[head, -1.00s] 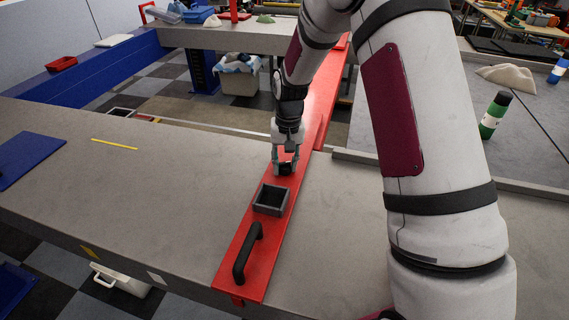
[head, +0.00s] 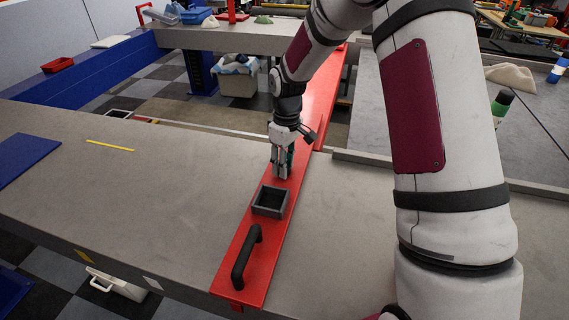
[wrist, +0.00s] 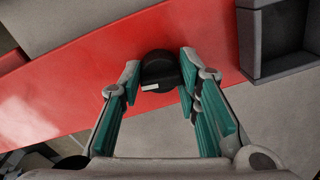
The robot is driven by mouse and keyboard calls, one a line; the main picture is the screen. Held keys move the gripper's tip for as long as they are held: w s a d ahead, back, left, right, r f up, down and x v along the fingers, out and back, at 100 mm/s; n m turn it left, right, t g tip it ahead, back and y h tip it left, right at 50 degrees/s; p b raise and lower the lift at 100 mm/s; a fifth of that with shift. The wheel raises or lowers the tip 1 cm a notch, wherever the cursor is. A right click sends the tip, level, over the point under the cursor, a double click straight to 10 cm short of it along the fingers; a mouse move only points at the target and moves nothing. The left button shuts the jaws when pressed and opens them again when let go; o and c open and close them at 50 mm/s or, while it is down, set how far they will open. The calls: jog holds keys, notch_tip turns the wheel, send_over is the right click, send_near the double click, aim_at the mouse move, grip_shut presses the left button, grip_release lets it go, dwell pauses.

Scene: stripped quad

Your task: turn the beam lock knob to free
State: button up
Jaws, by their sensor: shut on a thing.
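The beam lock knob (wrist: 160,72) is round and black with a short white mark on its side nearest the wrist camera. It sits on the red beam (head: 262,232); the beam also shows in the wrist view (wrist: 60,85). My gripper (wrist: 159,66) has its two green-padded fingers on either side of the knob, shut on it. In the head view my gripper (head: 281,173) points down at the beam, just beyond the dark square box, and hides the knob. No label for the free position is readable.
An open dark grey box (head: 269,200) stands on the beam close to my gripper, at upper right in the wrist view (wrist: 275,40). A black handle (head: 246,256) is on the beam's near end. The grey worktop (head: 150,190) on the left is largely clear.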

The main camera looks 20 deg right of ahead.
jog(key=shift+n, duration=0.6)
jog(key=shift+o, duration=0.2)
jog(key=shift+n, duration=0.3)
jog(key=shift+c, duration=0.2)
jog(key=o, duration=1.2)
jog(key=shift+r, duration=0.1)
jog(key=r, duration=1.1)
jog(key=shift+w+d+r, duration=0.2)
jog(key=shift+d+r, duration=0.05)
jog(key=shift+r, duration=0.1)
